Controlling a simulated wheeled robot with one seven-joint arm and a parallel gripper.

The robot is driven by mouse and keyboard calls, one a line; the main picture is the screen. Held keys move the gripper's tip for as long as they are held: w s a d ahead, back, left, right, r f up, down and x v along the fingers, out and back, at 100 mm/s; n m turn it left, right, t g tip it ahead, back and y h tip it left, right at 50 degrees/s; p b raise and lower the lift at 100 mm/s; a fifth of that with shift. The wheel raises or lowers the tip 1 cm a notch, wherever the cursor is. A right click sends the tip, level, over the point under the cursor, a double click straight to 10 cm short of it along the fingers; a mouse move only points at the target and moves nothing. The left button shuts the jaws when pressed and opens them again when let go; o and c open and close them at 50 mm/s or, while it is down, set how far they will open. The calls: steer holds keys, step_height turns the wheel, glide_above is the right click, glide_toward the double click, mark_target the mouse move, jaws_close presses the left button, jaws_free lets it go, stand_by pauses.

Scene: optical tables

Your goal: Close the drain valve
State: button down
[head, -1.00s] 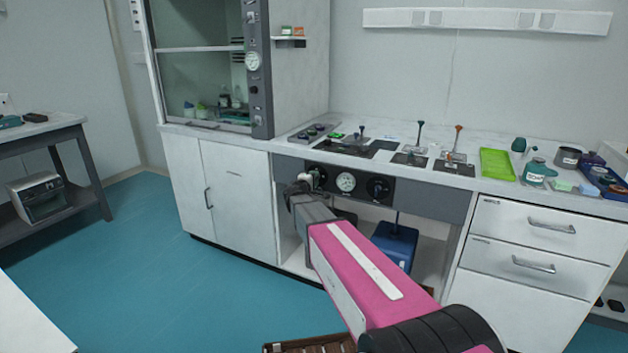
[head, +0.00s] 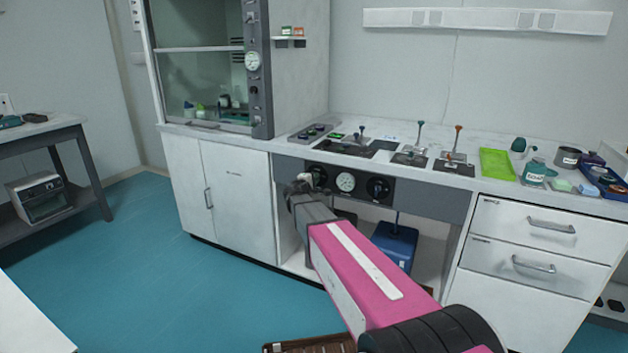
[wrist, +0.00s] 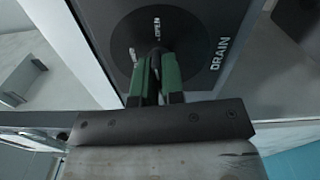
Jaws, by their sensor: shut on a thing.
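The drain valve shows in the wrist view as a dark round dial (wrist: 188,45) on a black panel with the words DRAIN and OPEN. Its small dark handle (wrist: 157,53) stands at the middle of the dial, between the green fingers of my gripper (wrist: 154,74). My gripper is shut on this handle. The handle points towards the OPEN mark, though the fingers hide part of it. In the head view my arm reaches to the left end of the black control panel (head: 361,202), and my wrist hides most of the gripper.
The panel also carries a round gauge (head: 346,182) and a right knob (head: 378,188). A blue container (head: 396,245) stands in the open bay below. The worktop above holds levers and a green tray (head: 496,163). Drawers (head: 528,235) are at the right.

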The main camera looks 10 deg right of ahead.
steer(key=n, duration=1.2)
steer(key=shift+n, duration=2.2)
steer(key=c, duration=1.2)
jaws_free()
steer(key=shift+c, duration=0.2)
steer(key=shift+s+a, duration=0.1)
steer(key=shift+s, duration=0.05)
steer(key=v, duration=1)
steer(key=shift+s+a, duration=0.15)
steer(key=shift+s, duration=0.1)
